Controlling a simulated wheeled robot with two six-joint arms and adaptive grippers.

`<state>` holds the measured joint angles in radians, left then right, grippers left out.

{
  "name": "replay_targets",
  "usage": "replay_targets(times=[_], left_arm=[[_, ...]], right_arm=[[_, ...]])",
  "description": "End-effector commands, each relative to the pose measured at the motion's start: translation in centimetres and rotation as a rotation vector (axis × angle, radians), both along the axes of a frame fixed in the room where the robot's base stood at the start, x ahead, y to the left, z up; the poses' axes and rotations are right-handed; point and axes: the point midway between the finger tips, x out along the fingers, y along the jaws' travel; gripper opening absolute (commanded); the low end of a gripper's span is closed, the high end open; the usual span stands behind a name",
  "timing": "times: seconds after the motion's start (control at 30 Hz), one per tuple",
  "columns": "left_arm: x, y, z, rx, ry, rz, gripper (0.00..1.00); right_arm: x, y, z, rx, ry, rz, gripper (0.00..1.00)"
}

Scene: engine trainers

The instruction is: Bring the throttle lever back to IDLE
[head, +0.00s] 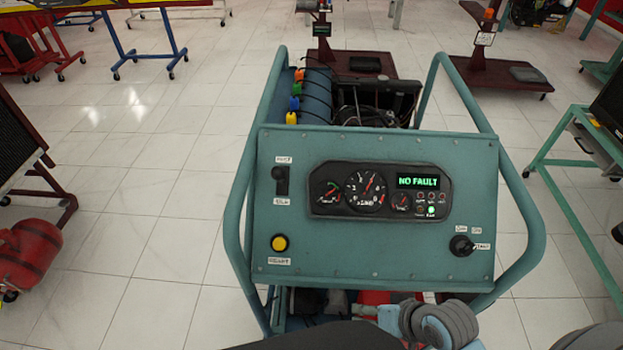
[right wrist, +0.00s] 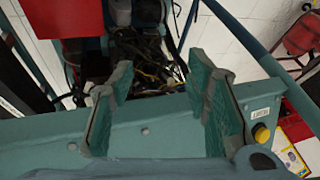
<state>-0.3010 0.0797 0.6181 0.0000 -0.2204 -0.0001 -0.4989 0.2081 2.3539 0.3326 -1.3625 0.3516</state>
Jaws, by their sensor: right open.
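The throttle lever (head: 281,177) is a small black handle in a dark slot at the upper left of the teal control panel (head: 375,245). One label sits above it and one below; the print is too small to read surely. The handle appears in the upper part of its slot. My right gripper (right wrist: 160,78) is open and empty in the right wrist view, its two fingers spread over a teal panel surface. In the head view, grey parts of my right arm show at the bottom edge, below the panel and well away from the lever. My left gripper is not in view.
The panel bears a yellow button (head: 280,243), a gauge cluster (head: 380,190) reading NO FAULT, and a black rotary switch (head: 461,245). Teal tube rails (head: 238,215) flank it. Engine parts and cables lie behind. A red tank (head: 28,254) stands left.

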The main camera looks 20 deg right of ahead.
Motion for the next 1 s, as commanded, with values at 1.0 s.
replay_targets(times=[1.0], left_arm=[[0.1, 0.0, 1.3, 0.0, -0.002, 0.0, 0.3]], right_arm=[[22.0, 10.4, 21.0, 1.922, 0.826, -1.039, 0.44]])
